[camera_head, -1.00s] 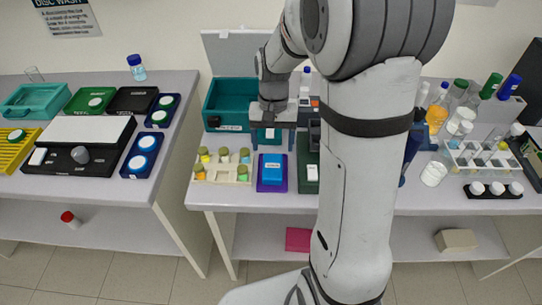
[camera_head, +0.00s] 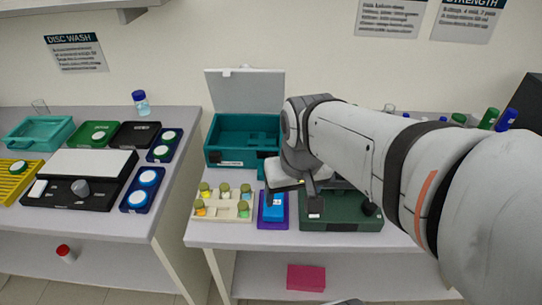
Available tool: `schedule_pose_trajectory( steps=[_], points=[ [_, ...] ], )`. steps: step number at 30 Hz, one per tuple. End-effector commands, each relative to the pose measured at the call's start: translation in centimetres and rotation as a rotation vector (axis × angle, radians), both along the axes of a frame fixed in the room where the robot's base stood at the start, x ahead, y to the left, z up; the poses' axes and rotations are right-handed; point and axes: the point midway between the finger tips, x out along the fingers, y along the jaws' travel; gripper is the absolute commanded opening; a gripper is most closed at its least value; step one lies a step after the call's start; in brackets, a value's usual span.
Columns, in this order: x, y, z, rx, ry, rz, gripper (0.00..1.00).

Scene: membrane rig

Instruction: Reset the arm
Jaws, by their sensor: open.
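My arm reaches in from the right of the head view and crosses over the right bench. My gripper (camera_head: 290,200) is at its end, low over the bench near a blue block on a purple base (camera_head: 273,210) and a dark green box (camera_head: 340,215). Its jaws are open, with nothing seen between them. Whether the fingers touch anything below cannot be told.
A teal box (camera_head: 228,155) with its lid up stands behind my gripper. A rack of small vials (camera_head: 224,208) is to the left. The left bench (camera_head: 120,222) holds trays and white discs. A pink box (camera_head: 306,278) lies on the lower shelf. My arm hides much of the right bench.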

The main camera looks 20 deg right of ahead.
Motion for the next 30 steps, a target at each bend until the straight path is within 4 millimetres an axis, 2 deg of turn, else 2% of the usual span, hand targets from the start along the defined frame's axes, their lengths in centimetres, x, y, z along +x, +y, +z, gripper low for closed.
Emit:
schedule_pose_trajectory(
  steps=[3, 6, 30],
  points=[
    [-1.5, 0.3, -0.2, -0.01, -0.039, 0.027, 0.72],
    [-1.9, 0.4, -0.3, -0.014, -0.052, 0.038, 0.72],
    [-2.0, 0.4, -0.3, -0.014, -0.053, 0.038, 0.72]
  ],
)
